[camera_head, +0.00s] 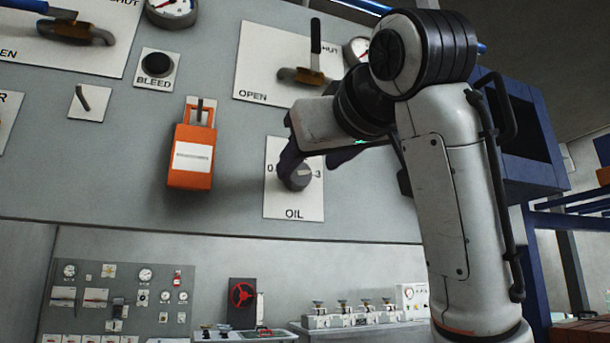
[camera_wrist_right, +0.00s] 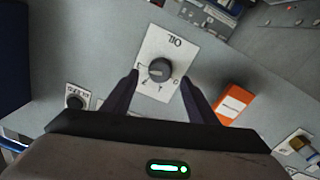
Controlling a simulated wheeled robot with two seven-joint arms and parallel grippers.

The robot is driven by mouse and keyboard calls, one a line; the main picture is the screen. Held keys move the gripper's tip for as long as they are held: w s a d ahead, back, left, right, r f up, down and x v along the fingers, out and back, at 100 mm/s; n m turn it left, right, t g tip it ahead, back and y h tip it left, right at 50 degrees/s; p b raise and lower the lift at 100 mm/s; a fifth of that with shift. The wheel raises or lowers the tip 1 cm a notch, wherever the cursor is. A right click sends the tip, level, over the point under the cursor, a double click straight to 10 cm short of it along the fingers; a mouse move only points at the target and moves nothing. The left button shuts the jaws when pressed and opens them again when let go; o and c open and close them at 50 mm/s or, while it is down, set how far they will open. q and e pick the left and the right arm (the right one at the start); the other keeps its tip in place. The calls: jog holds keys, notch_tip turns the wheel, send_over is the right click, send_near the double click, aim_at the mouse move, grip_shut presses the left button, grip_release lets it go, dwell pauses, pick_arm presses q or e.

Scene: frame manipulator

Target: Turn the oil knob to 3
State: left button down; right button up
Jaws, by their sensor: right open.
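The grey oil knob (camera_head: 297,178) sits on a white plate (camera_head: 293,207) marked OIL, with 0 at its left and 3 at its right in the head view. Its light mark appears to lie toward the 3 side. The wrist view shows the knob (camera_wrist_right: 160,70) with the plate upside down and the mark toward the left. My right gripper (camera_head: 310,170) is open in front of the knob. In the wrist view its dark fingers (camera_wrist_right: 159,74) are on either side of the knob, with gaps to it. Contact is not visible. My left gripper is out of view.
An orange padlock-like box (camera_head: 190,157) hangs left of the plate. The BLEED knob (camera_head: 157,64) is up left. A valve handle (camera_head: 304,75) and gauge (camera_head: 356,50) are above. A blue frame (camera_head: 530,130) stands at the right. More panels lie below.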

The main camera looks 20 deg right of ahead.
jog(key=s+b, duration=0.1)
jog(key=s, duration=0.5)
jog(key=shift+f, duration=0.15)
dwell(0.3)
